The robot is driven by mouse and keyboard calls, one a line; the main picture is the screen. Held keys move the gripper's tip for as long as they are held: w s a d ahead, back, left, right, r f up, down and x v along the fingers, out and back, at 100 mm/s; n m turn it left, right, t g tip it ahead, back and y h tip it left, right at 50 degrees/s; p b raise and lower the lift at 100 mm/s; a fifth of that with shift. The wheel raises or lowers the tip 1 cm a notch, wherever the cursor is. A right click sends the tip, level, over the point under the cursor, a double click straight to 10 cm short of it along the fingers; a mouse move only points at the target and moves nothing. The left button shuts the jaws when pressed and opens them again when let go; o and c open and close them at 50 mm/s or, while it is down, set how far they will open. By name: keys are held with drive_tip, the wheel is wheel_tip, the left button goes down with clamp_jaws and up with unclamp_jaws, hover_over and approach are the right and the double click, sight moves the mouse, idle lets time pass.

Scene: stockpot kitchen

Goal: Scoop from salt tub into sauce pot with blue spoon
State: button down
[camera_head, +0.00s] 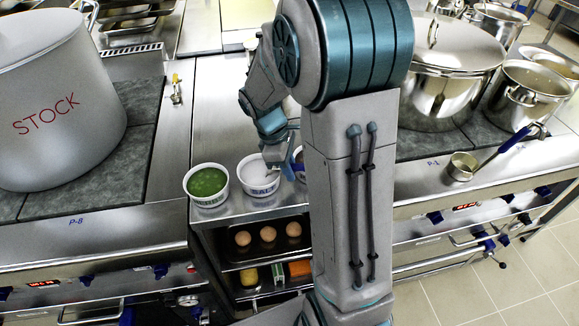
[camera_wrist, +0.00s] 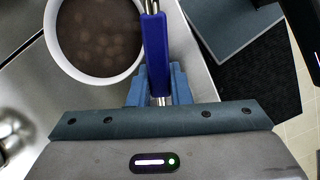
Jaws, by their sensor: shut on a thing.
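The salt tub (camera_head: 262,190), white with blue lettering and white contents, stands on the steel counter. My gripper (camera_head: 277,152) is just above and behind the tub's right side, partly hidden by my arm. In the wrist view my gripper (camera_wrist: 158,92) is shut on the blue handle of the blue spoon (camera_wrist: 157,55). The spoon's steel shaft runs out of the top of that view, so its scoop end is not seen there. No pot is labelled as the sauce pot; an open steel pot (camera_head: 530,92) stands at the right.
A tub of green contents (camera_head: 207,183) stands left of the salt. A tub of brown contents (camera_wrist: 97,38) lies left of the spoon in the wrist view. A large STOCK pot (camera_head: 60,105) is left, a lidded pot (camera_head: 440,85) right. A blue-handled ladle (camera_head: 462,166) rests at the right.

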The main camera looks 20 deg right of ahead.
drive_tip(key=shift+w+a, duration=0.35)
drive_tip(key=shift+a, duration=0.15)
drive_tip(key=shift+r, duration=0.1)
idle(0.4)
drive_tip(key=shift+s+d+r, duration=0.1)
drive_tip(key=shift+d+r, duration=0.05)
drive_tip(key=shift+r, duration=0.6)
drive_tip(key=shift+s+d+r, duration=0.1)
drive_tip(key=shift+d+r, duration=0.1)
drive_tip(key=shift+r, duration=0.6)
drive_tip(key=shift+s+d+r, duration=0.1)
drive_tip(key=shift+d+r, duration=0.05)
drive_tip(key=shift+r, duration=0.6)
drive_tip(key=shift+s+d+r+t+y, duration=0.25)
drive_tip(key=shift+t+y, duration=0.1)
drive_tip(key=shift+y, duration=0.15)
drive_tip(key=shift+s+d+r+t+y, duration=0.1)
drive_tip(key=shift+d+t+y, duration=0.1)
drive_tip(key=shift+t+y, duration=0.25)
drive_tip(key=shift+y, duration=0.45)
